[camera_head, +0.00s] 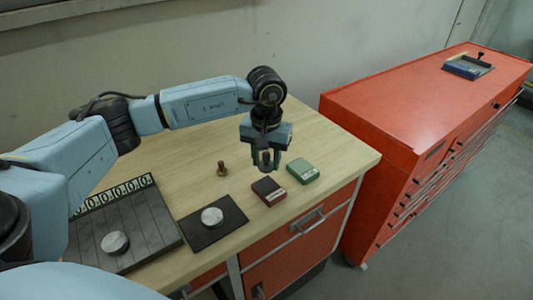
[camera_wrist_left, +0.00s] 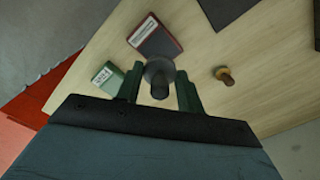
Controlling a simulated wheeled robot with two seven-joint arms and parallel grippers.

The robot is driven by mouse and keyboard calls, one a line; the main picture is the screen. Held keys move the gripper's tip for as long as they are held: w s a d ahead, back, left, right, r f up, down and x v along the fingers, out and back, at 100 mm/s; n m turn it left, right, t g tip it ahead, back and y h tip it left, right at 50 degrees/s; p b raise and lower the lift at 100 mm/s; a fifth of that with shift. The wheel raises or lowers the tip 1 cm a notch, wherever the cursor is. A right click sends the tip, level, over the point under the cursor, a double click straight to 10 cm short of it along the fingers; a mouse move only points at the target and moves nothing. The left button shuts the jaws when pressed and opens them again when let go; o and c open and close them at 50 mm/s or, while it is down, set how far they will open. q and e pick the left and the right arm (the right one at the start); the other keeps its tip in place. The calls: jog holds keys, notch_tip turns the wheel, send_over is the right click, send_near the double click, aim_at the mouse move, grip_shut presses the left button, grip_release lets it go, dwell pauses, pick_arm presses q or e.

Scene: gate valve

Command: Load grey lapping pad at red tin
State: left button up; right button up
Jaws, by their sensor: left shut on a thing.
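My left gripper (camera_head: 264,164) is shut on the grey lapping pad (camera_head: 265,158), a small grey piece with a stem and a round disc. In the left wrist view the pad (camera_wrist_left: 159,72) sits between the green fingers, its disc overlapping the near edge of the red tin (camera_wrist_left: 156,41). In the head view the red tin (camera_head: 268,190), dark on top with a pale label, lies on the bench just in front of and below the gripper. The pad appears held above the bench; its exact height is unclear. My right gripper is not in view.
A green tin (camera_head: 302,170) lies right of the red tin. A brass-coloured piece (camera_head: 222,169) stands left of the gripper. A black mat (camera_head: 200,237) bears a pale disc (camera_head: 212,217). A dark slotted board (camera_head: 148,222) lies left. A red cabinet (camera_head: 400,105) stands right.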

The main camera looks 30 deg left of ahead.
aim_at(266, 186)
pick_arm(q)
jog(key=shift+f+b, duration=1.25)
jog(key=shift+f, duration=1.5)
jog(key=shift+f+b, duration=0.45)
jog(key=shift+f, duration=0.05)
jog(key=shift+f, duration=0.1)
dwell(0.5)
jog(key=shift+r+p, duration=1.6)
jog(key=shift+r, duration=2)
